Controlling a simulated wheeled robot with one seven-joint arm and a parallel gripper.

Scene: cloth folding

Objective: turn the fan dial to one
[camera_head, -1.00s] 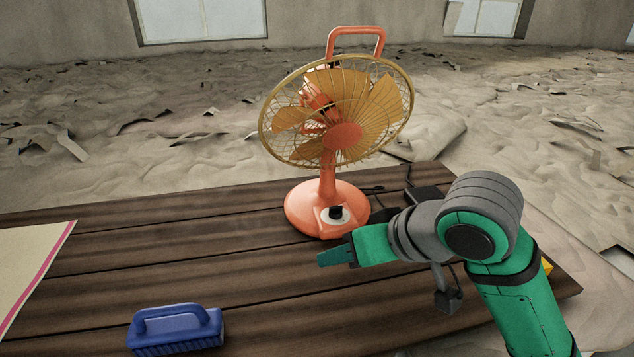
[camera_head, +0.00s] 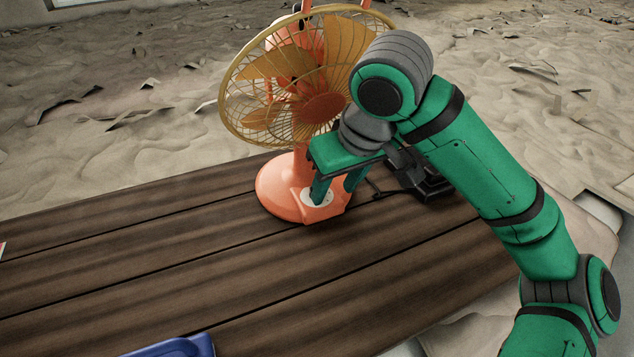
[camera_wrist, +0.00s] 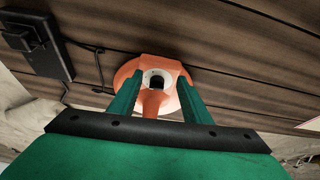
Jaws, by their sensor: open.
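The orange fan (camera_head: 275,190) stands on the wooden table, with a yellow caged head above a round base. Its dial sits on a white disc (camera_head: 307,197) at the front of the base; the left finger hides the knob in the head view. In the wrist view, the dark dial knob (camera_wrist: 157,83) shows on the white disc between the two fingertips, with the orange base around it. My gripper (camera_head: 335,190) is open and points down over the dial. The fingers (camera_wrist: 160,78) stand on either side of the knob, and I cannot tell whether they touch it.
A black box (camera_head: 432,182) with a cable lies right of the fan; it also shows in the wrist view (camera_wrist: 35,45). A blue brush (camera_head: 180,347) is cut off at the bottom edge. The fan cage is close to my wrist.

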